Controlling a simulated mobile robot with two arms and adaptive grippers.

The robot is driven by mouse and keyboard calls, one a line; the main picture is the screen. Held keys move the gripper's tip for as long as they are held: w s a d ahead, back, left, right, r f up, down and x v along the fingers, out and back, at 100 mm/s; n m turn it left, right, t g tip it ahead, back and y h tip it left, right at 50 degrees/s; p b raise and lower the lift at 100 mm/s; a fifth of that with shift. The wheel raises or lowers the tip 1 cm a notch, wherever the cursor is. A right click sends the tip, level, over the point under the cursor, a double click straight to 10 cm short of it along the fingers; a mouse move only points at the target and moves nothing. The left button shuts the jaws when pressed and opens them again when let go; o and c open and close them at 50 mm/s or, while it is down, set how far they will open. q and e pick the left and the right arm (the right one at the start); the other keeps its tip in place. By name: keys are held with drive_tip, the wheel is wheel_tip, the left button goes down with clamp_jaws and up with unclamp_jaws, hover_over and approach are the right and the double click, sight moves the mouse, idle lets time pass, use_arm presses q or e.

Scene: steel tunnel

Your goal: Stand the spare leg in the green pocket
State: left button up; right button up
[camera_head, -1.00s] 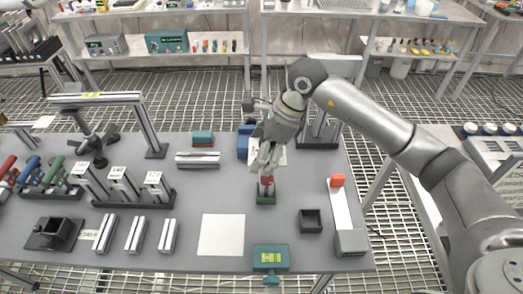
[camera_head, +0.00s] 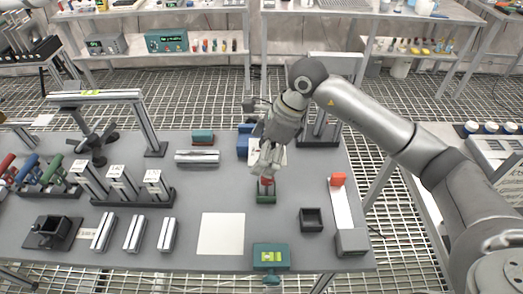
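The green pocket (camera_head: 266,199) is a small green-based holder on the grey table. A small piece with a red top (camera_head: 267,181) stands upright at it; whether this is the spare leg I cannot tell. My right gripper (camera_head: 265,171) points down directly above the red top, its fingertips at or just over it. Whether the fingers grip it is too small to see. Several silver bars lie on the table, one of them at the front left (camera_head: 135,233) and one at the back (camera_head: 197,157). My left gripper is not in view.
A white square sheet (camera_head: 221,234) lies left of the pocket. A teal device (camera_head: 270,257) sits at the front edge.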

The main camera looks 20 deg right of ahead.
drive_tip(key=v, duration=1.2)
